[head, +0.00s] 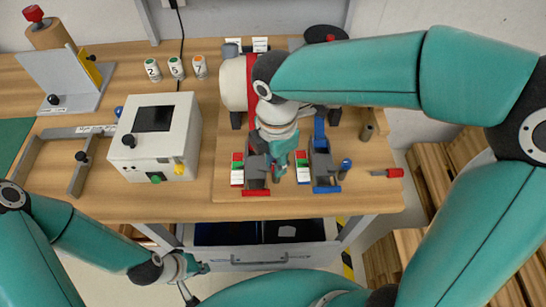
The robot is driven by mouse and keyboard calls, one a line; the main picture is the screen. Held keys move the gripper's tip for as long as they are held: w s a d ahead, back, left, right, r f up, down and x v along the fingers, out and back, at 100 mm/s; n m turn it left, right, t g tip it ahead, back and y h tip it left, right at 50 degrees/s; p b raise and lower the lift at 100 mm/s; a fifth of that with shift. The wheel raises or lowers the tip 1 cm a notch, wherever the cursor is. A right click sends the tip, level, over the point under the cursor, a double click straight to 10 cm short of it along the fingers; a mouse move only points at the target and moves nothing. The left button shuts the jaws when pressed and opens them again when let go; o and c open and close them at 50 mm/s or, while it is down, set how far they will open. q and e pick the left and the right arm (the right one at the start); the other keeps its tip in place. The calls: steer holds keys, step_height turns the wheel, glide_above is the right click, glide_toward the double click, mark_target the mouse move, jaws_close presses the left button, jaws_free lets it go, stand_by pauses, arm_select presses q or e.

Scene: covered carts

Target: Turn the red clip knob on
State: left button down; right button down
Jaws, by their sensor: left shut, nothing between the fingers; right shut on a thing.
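The red clip (257,190) stands on the wooden work board, a dark grey clamp body on a red base. My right gripper (279,168) reaches down from above, just right of the red clip. It is shut on what looks to be the red clip knob, which its fingers mostly hide; which way the knob is turned cannot be told. My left gripper (198,268) is shut and empty, low in front of the bench's front edge, well away from the clip.
A blue clip (326,186) with a blue knob (345,165) stands close to the right. A white tank (234,84) with a red band lies behind. A white control box (155,140) stands left, a red-handled screwdriver (394,173) lies right. An open drawer (262,257) is below the bench.

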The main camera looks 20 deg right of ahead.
steer(key=shift+w+d+r+n, duration=0.1)
steer(key=shift+w+r+n, duration=0.1)
steer(key=shift+n, duration=0.3)
steer(key=c, duration=1.1)
jaws_free()
steer(key=shift+f, duration=0.1)
steer(key=shift+o, duration=0.4)
steer(key=shift+s, duration=0.1)
step_height(320, 180, up, 12)
steer(key=shift+f, duration=0.1)
